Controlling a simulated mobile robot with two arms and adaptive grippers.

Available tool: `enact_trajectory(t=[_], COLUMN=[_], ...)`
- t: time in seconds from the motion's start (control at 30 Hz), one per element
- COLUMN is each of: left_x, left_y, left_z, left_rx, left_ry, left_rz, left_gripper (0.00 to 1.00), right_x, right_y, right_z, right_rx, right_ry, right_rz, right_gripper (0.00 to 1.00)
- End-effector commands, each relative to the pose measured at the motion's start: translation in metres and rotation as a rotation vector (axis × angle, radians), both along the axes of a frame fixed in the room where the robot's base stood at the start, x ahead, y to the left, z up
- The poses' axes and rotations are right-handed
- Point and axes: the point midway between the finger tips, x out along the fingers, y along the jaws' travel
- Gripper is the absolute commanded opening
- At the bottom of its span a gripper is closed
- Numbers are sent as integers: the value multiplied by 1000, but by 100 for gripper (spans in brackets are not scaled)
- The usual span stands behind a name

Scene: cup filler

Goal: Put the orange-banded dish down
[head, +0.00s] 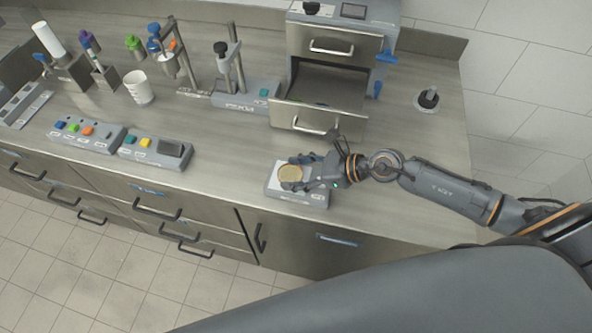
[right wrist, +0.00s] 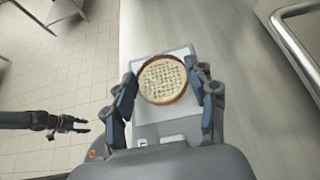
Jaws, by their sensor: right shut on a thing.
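The round dish (head: 290,174) has an orange-brown band around its rim and a pale, grid-like top. In the right wrist view the dish (right wrist: 162,78) sits between the fingers of my right gripper (right wrist: 165,92), which is shut on it. My right gripper (head: 300,172) comes in from the right in the head view. The dish is over a small flat grey device (head: 310,200) near the counter's front edge. I cannot tell if its underside touches the device. My left gripper (right wrist: 80,125) shows small in the right wrist view, empty with its fingers apart.
Button boxes (head: 155,147), a white cup (head: 138,88) and stands with coloured tops are to the left. A black-knobbed item (head: 428,98) stands at the right. The counter (head: 225,150) left of the device is clear.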

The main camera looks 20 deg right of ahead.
Motion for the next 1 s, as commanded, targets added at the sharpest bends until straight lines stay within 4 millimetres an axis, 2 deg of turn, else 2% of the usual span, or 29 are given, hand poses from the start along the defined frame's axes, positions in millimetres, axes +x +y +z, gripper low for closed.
enact_trajectory(t=[0.1, 0.13, 0.23, 0.63, 0.77, 1.0], left_x=[0, 0, 0, 0, 0, 0], left_y=[0, 0, 0, 0, 0, 1], left_z=[-4, -3, -2, 2, -5, -21], left_rx=[0, 0, 0, 0, 0, 1], left_ry=[0, 0, 0, 0, 0, 0], left_rz=[-1, -1, -1, -1, 0, 0], left_gripper=[40, 40, 40, 40, 40, 40], right_x=[0, 0, 0, 0, -7, -29], right_y=[0, 0, 0, 0, -12, -42], right_z=[-4, -4, -2, 2, 3, 22], right_rx=[0, 0, -1, -1, -4, -7], right_ry=[0, 0, 1, 1, 1, 2], right_rz=[0, 0, 0, 0, -1, 1], right_gripper=[33, 59, 79, 80, 80, 80])
